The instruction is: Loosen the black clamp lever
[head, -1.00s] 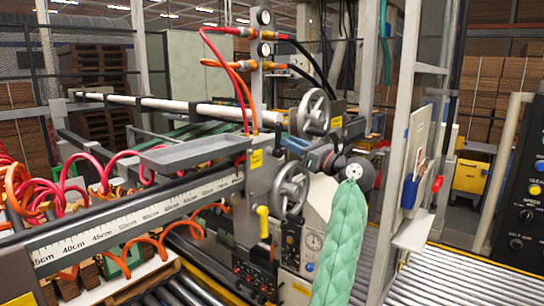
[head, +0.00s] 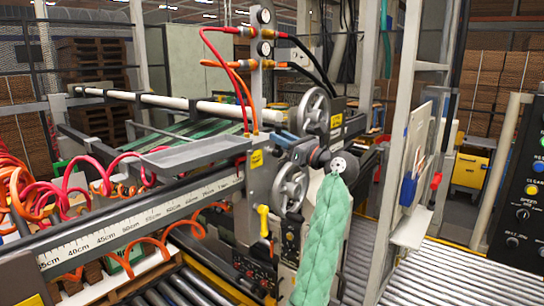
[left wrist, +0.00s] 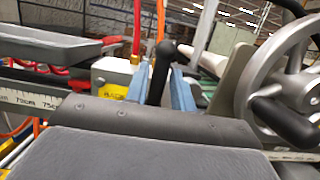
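The black clamp lever (left wrist: 160,72) stands upright in the left wrist view, with a rounded black knob on top. The two blue fingers of my left gripper (left wrist: 160,88) are on either side of it, apart, and I cannot tell whether either finger touches it. In the head view my left gripper (head: 286,141) reaches left from its dark wrist, close to the upright of the machine. The green padded sleeve (head: 322,240) is my arm. The lever is too small to make out there. My right gripper is not in view.
Two grey handwheels, an upper one (head: 314,111) and a lower one (head: 290,188), sit close to my left gripper. A grey tray (head: 192,153) and a ruler beam (head: 150,217) lie to the left. A yellow-handled lever (head: 263,220) stands below. A metal post (head: 398,150) rises to the right.

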